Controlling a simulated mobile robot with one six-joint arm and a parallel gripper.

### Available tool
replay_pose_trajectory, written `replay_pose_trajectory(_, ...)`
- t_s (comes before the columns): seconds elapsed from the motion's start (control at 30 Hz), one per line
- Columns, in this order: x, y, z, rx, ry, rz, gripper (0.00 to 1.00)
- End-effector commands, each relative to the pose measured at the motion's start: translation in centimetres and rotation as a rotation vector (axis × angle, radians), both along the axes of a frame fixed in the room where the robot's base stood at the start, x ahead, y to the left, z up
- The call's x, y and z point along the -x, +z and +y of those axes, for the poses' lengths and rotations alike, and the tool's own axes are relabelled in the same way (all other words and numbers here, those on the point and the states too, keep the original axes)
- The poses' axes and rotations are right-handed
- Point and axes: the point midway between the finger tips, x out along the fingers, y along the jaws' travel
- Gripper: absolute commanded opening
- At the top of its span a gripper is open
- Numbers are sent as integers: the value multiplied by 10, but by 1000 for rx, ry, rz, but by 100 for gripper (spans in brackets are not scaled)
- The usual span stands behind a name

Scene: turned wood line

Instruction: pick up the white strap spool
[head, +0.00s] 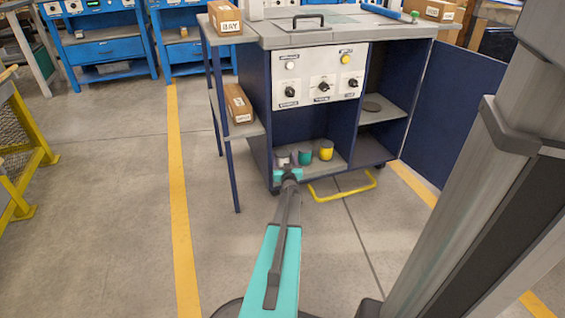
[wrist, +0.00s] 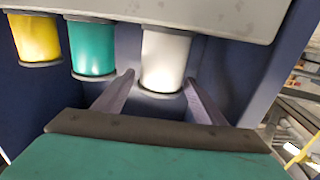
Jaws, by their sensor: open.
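The white strap spool (head: 283,158) stands on the cabinet's lower shelf at the left of a row, partly hidden by my gripper (head: 288,172). In the wrist view, which looks upside down, the white spool (wrist: 166,60) is the rightmost of the row. My gripper (wrist: 160,80) is open, with one finger on each side of the white spool near its top flange. I cannot tell whether the fingers touch it. A teal spool (head: 305,157) and a yellow spool (head: 326,150) stand beside it; they also show in the wrist view.
The cabinet (head: 258,110) has a control panel (head: 320,75) above the spools and an open door (head: 450,105) at the right. A side shelf with a box (head: 238,104) is at the left. A yellow handle (head: 342,190) sticks out low in front.

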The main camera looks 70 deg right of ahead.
Motion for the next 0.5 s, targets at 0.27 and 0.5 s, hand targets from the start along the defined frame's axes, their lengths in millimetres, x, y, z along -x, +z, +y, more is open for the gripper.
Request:
replay_pose_trajectory(0.27, 0, 0, 0, 0, 0, 0, 26)
replay_pose_trajectory(0.5, 0, 1, 0, 1, 1, 0, 26)
